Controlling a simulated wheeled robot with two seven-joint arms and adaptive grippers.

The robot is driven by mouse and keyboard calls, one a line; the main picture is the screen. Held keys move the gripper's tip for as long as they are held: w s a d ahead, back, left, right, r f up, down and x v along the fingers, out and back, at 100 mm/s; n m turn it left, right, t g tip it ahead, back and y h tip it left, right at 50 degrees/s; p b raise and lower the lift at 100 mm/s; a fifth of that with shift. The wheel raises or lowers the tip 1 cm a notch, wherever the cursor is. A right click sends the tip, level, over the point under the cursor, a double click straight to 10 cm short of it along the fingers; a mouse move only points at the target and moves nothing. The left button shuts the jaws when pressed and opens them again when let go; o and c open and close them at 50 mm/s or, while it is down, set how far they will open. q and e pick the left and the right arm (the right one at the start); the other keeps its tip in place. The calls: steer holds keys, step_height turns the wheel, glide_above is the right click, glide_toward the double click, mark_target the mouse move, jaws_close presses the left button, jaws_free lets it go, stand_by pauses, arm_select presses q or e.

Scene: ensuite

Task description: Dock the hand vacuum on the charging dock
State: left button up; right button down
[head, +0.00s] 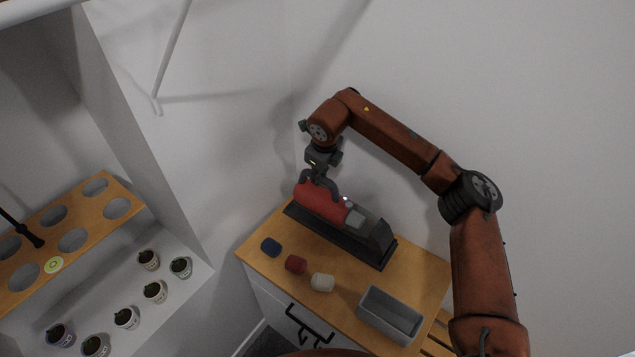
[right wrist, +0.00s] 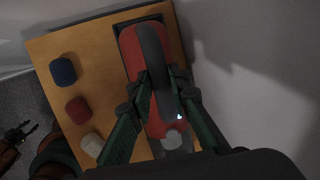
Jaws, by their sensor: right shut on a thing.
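The hand vacuum (head: 322,203) has a red body, a grey front part and a dark looped handle. It lies lengthwise over the long black charging dock (head: 330,236) on the wooden cabinet top; I cannot tell whether it is fully seated. A small pale light shows near its middle. My right gripper (head: 318,181) is above the vacuum, shut on its handle. In the right wrist view, the gripper's fingers (right wrist: 160,82) flank the handle over the red body (right wrist: 131,55). What seems to be my left gripper (right wrist: 18,132) shows small and dark at the left edge there.
A grey open bin (head: 390,315) is at the front right. Shelves with several cups (head: 127,318) stand left; walls are close behind.

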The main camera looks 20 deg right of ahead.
mark_target(317, 189)
steer(key=shift+w+a+f, duration=0.1)
steer(key=shift+w+f, duration=0.05)
steer(key=shift+w, duration=0.1)
steer(key=x, duration=0.3)
steer(key=shift+s+a+f, duration=0.1)
steer(key=shift+s+f, duration=0.1)
steer(key=shift+f, duration=0.15)
steer(key=c, duration=1.8)
jaws_free()
steer(key=shift+s+f, duration=0.1)
steer(key=v, duration=1.2)
